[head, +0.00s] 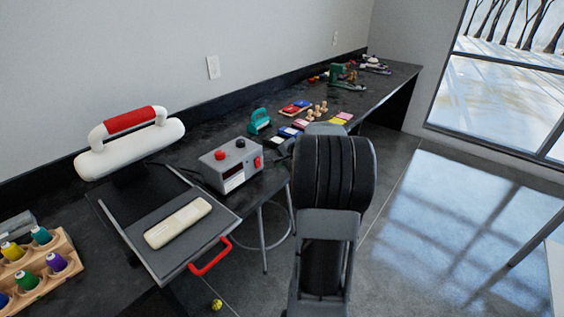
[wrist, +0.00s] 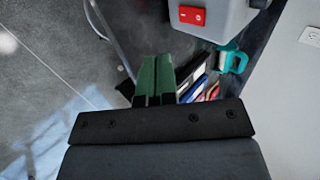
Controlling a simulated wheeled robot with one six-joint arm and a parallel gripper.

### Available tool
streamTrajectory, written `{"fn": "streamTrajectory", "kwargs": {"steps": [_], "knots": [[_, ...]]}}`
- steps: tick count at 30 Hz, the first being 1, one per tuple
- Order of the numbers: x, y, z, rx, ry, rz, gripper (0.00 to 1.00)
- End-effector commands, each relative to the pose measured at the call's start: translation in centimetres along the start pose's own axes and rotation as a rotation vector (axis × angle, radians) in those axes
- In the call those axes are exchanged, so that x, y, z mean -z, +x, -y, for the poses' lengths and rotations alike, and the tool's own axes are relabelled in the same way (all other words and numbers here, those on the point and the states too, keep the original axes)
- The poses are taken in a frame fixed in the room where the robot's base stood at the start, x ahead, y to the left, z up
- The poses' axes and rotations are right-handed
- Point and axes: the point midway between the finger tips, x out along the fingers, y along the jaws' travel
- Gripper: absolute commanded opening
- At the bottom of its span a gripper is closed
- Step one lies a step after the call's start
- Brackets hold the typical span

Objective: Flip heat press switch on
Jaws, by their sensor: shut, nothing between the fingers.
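The heat press has a white upper arm (head: 130,150) with a red grip, raised above a dark tray. Its grey control box (head: 230,165) stands beside the tray, with a red rocker switch (head: 257,163) on its right side. In the wrist view, the red switch (wrist: 192,16) shows at the top on the grey box (wrist: 225,20). My gripper (wrist: 158,60) has green fingers closed together and empty. The fingertips appear below and left of the switch, apart from it. In the head view, my dark arm hides the gripper.
A teal tool (head: 260,121) and several coloured pads (head: 295,130) lie on the black bench behind the box. A wooden rack (head: 45,270) of thread spools stands at front left. A stool (head: 264,230) is under the bench edge. Floor at right is open.

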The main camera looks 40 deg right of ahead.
Motion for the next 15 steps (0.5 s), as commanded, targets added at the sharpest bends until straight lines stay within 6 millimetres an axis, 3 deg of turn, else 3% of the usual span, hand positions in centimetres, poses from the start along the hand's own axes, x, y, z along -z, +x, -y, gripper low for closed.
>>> {"fn": "streamTrajectory", "kwargs": {"steps": [9,15], "knots": [[-0.1,6.1,-0.1,-0.003,0.001,0.003,0.00],[-0.1,8.0,1.5,-0.002,-0.001,0.002,0.00]]}}
